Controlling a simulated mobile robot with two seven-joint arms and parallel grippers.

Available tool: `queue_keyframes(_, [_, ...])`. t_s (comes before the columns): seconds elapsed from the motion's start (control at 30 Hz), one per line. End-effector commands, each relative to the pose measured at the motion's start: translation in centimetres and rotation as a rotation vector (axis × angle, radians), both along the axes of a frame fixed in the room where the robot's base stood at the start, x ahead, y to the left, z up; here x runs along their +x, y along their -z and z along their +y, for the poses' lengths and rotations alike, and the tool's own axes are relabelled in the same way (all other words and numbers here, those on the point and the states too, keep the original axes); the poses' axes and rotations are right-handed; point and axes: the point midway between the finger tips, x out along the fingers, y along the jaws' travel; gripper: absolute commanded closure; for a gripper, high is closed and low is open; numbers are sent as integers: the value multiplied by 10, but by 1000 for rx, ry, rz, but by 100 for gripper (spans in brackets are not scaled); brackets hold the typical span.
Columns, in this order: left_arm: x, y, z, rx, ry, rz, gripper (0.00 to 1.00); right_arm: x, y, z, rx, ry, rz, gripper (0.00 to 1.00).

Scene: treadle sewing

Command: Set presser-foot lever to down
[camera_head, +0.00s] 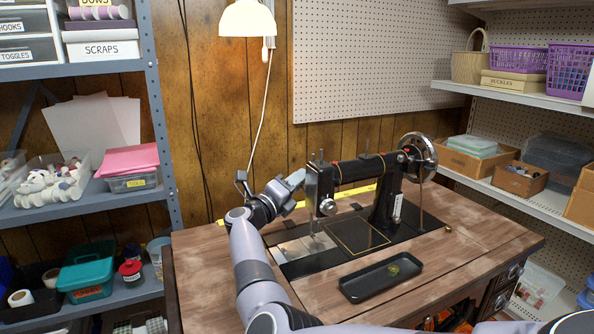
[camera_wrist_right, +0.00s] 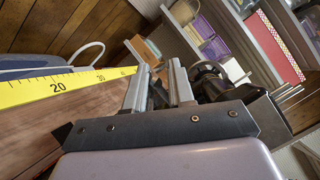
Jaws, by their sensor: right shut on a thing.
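The black sewing machine (camera_head: 350,172) stands on the wooden table, its needle head at the left end and its handwheel at the right. My right gripper (camera_head: 300,178) is at the left, rear side of the head. In the right wrist view its two pale fingers (camera_wrist_right: 158,68) point toward the machine (camera_wrist_right: 222,88). They are shut on a small part at the head, where the presser-foot lever sits. The lever itself is hidden by the fingers and the head, so its position cannot be read. My left gripper is not in view.
A black tray (camera_head: 356,291) with a small greenish item lies in front of the machine. A yellow measuring tape (camera_wrist_right: 20,93) runs along the table's back edge. A lamp (camera_head: 248,18) hangs above. Shelves (camera_head: 75,203) flank the table on both sides.

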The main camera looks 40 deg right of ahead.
Motion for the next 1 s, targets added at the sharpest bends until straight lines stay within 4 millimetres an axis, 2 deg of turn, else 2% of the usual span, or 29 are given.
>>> queue_keyframes(0.1, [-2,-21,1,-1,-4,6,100,-2,8,2,52,1,115,100])
queue_keyframes(0.6, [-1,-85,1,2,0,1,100,-11,30,5,196,2,569,100])
queue_keyframes(0.73, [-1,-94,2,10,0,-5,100,-15,36,6,233,3,684,100])
queue_keyframes(1.0, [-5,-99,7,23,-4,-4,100,-22,43,8,295,3,884,100])
